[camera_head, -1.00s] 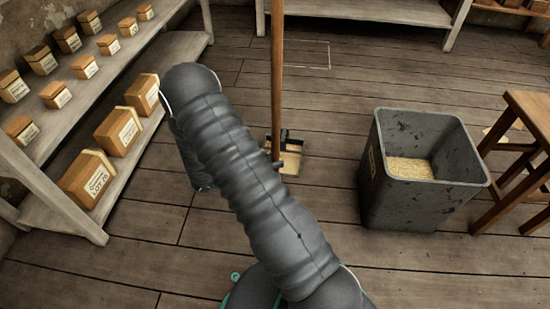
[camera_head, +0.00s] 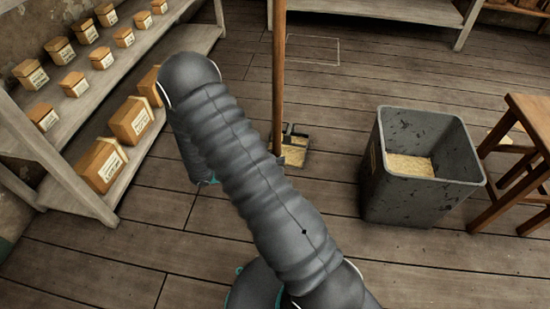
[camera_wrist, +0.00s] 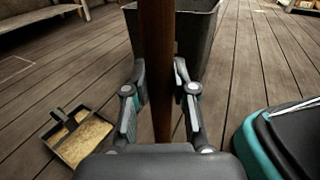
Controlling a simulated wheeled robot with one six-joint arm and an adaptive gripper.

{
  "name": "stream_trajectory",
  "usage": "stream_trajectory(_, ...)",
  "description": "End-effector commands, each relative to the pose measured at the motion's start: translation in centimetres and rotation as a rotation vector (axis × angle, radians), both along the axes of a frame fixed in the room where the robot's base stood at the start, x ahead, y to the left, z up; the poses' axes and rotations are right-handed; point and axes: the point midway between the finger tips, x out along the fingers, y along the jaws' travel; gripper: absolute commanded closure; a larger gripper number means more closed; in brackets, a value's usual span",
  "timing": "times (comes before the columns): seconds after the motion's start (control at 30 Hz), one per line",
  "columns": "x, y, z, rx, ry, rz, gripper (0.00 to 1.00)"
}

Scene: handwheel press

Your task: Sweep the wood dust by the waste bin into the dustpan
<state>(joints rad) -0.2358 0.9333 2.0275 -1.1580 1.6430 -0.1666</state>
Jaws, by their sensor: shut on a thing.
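My gripper (camera_wrist: 160,90) is shut on the wooden pole (camera_wrist: 160,60), which stands near upright between its fingers. The pole also shows in the head view (camera_head: 278,80); its lower end is hidden behind my arm there and by my gripper in the wrist view. The black dustpan (camera_head: 289,133) lies on the floor just right of the pole, with yellowish wood dust in it. It also shows at the lower left of the wrist view (camera_wrist: 62,119). The grey waste bin (camera_head: 415,200) stands to the right, with dust (camera_head: 410,166) inside. I see no loose dust on the floor beside it.
A shelf with several labelled boxes (camera_head: 128,122) runs along the left. A wooden stool (camera_head: 525,110) stands right of the bin. A bench (camera_head: 400,8) is at the back. Plank floor is clear between dustpan and bin.

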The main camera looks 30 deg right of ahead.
Motion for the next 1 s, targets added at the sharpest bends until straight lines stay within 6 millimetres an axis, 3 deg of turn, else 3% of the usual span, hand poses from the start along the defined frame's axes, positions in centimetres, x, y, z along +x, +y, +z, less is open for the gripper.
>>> stream_trajectory(0.03, 0.0, 0.0, 1.0, -0.002, -0.001, 0.0, 1.0)
stream_trajectory(0.33, 0.0, -0.1, 3.4, -0.002, -0.002, -0.001, 1.0)
stream_trajectory(0.8, 0.1, -0.1, 3.7, -0.002, -0.001, 0.005, 1.0)
stream_trajectory(1.0, 1.3, -0.3, 3.9, -0.002, 0.0, 0.113, 1.0)
